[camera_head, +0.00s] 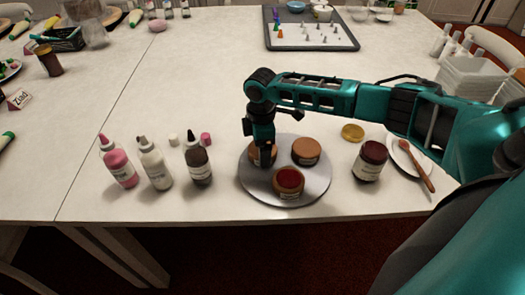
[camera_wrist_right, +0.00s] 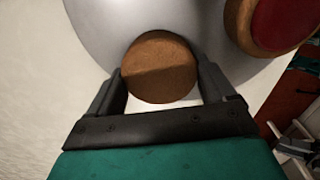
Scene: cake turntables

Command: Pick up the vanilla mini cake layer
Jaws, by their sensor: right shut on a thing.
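A plain golden-brown mini cake layer (camera_wrist_right: 158,62) is between the two fingers of my right gripper (camera_wrist_right: 160,76), which is shut on it. In the head view this layer (camera_head: 273,154) is at the back left of the grey turntable (camera_head: 310,193), partly hidden by the gripper, which points down from above. I cannot tell whether it touches the plate. A second plain brown layer (camera_head: 306,151) sits at the back right of the turntable. A red-topped layer (camera_head: 289,181) sits at the front. No flavour label is readable on the layers. My left gripper is not in view.
Several squeeze bottles (camera_head: 158,168) stand left of the turntable, with small caps behind. A dark red jar (camera_head: 370,162), a gold lid (camera_head: 352,132) and a white plate (camera_head: 403,152) with a spoon (camera_head: 419,167) are right. The table's front edge is close. The table behind is mostly clear.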

